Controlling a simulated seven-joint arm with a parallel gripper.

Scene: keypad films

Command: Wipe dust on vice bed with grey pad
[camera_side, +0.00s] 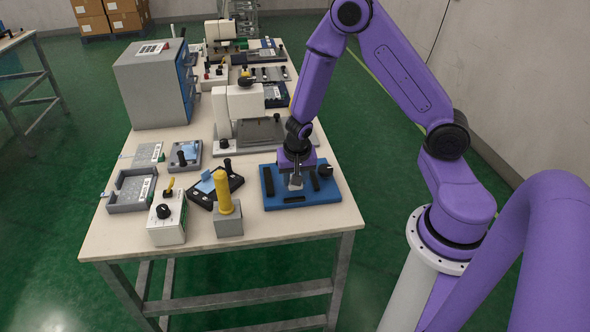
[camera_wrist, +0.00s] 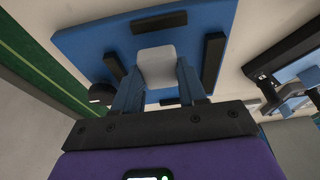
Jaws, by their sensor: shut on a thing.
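The vice bed looks to be the blue plate (camera_side: 327,194) at the right front of the table, with black bars and a black knob (camera_side: 325,170) on it. The plate also fills the upper middle of the wrist view (camera_wrist: 85,50). My gripper (camera_side: 295,180) points down over the middle of the plate, between the black bars. In the wrist view its fingers (camera_wrist: 158,78) are shut on a light grey block, the grey pad (camera_wrist: 157,62). I cannot tell whether the pad touches the plate. No dust can be made out; the pad and fingers hide part of the surface.
Left of the plate stands a yellow handle (camera_side: 223,192) on a grey block. A black device (camera_side: 215,187) with a blue cloth-like piece lies behind it. A white control box (camera_side: 167,218) is further left. A grey and white machine (camera_side: 262,130) stands behind my gripper.

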